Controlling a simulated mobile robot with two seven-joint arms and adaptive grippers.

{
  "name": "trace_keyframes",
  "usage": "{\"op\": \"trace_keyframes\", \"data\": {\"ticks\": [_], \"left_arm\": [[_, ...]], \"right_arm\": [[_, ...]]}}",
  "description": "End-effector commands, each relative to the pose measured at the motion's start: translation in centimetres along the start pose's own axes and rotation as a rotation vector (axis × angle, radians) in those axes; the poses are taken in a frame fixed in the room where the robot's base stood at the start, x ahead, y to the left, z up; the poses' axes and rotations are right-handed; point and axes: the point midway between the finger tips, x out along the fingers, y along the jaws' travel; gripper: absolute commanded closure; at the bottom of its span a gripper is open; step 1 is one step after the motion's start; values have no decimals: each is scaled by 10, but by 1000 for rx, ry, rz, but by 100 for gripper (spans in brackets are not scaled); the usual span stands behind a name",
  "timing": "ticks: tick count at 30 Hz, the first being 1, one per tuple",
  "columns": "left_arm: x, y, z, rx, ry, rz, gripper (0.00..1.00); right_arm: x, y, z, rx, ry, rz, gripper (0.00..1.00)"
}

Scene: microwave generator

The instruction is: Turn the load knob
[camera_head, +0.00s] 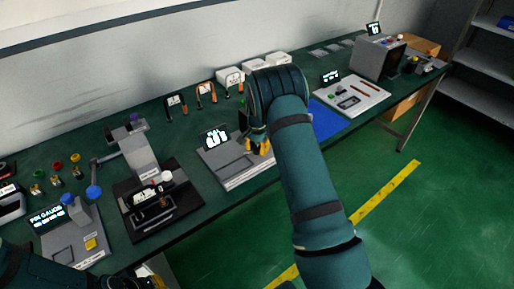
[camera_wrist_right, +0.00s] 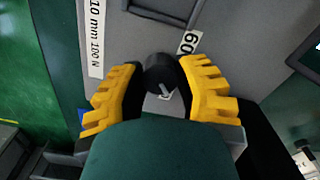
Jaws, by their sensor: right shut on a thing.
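The load knob (camera_wrist_right: 160,70) is a short black cylinder with a white pointer mark, on a grey panel in the right wrist view. My right gripper (camera_wrist_right: 161,88) has its yellow toothed fingers on both sides of the knob and is shut on it. In the head view my right gripper (camera_head: 258,147) is over the grey device (camera_head: 238,172) with a lit display (camera_head: 215,138). My arm and gripper hide the knob there. A "60" label (camera_wrist_right: 189,42) is beside the knob, and a "10 mm 100 N" strip (camera_wrist_right: 96,38) is to its left.
The green bench (camera_head: 110,235) holds a black fixture (camera_head: 160,212) to the left and a white panel (camera_head: 352,98) to the right. Small stands (camera_head: 206,92) and white boxes (camera_head: 230,74) line the wall. Open floor (camera_head: 440,215) lies to the right.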

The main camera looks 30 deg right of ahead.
Motion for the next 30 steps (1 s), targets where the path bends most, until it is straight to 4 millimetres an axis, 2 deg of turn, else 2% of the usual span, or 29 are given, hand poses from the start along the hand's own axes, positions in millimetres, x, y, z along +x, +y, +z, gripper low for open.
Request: {"op": "trace_keyframes", "data": {"ticks": [12,28,29,30], "left_arm": [[-1,0,-1,-1,2,0,100],[-1,0,-1,0,2,0,100],[-1,0,-1,-1,2,0,100],[-1,0,-1,-1,2,0,100]], "right_arm": [[0,0,0,180,1,0,100],[0,0,0,204,0,0,100],[0,0,0,204,0,0,62],[0,0,0,204,0,0,48]]}}
